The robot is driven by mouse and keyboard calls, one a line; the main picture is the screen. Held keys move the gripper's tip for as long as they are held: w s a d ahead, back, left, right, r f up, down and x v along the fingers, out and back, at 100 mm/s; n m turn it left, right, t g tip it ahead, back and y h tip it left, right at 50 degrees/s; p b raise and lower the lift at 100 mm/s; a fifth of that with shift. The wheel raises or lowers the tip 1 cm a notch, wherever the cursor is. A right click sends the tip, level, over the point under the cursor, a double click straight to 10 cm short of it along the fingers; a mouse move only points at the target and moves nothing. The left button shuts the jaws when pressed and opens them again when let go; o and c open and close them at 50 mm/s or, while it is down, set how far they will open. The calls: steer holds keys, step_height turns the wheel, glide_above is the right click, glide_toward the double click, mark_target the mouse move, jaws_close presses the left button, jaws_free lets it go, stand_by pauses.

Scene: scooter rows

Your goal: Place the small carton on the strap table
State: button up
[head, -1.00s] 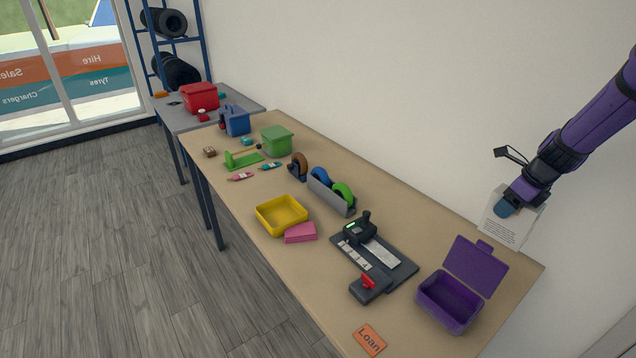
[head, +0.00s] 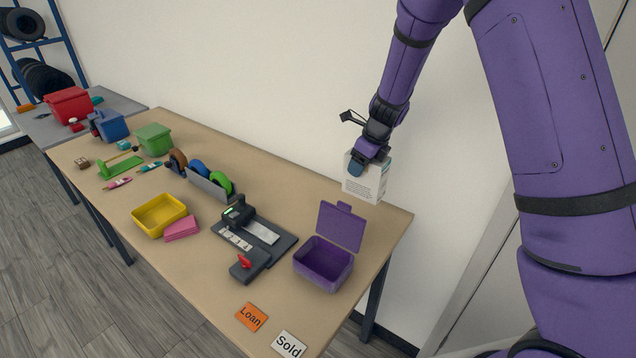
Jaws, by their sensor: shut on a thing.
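A small white carton (head: 377,184) with printed text on its face is held upright in my gripper (head: 357,163). My gripper is shut on its upper part and hides some of it. In the picture the carton's bottom overlaps the back right edge of a long tan table (head: 310,189); I cannot tell whether they touch. A grey table (head: 37,128) stands beyond the tan table's far end. No strap is clearly seen, so I cannot tell which is the strap table.
On the tan table are an open purple box (head: 323,265), a dark label device (head: 262,238), a tape holder (head: 208,186), a yellow tray (head: 152,229), pink cards (head: 181,229), a green bin (head: 154,138), and "Loan" (head: 251,317) and "Sold" (head: 289,345) cards. Its back right corner is bare.

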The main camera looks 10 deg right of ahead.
mark_target(359, 191)
step_height(359, 191, down, 10)
steer(key=shift+r, duration=0.15)
stand_by(0.4)
steer(key=o, duration=1)
steer(key=shift+o, duration=0.2)
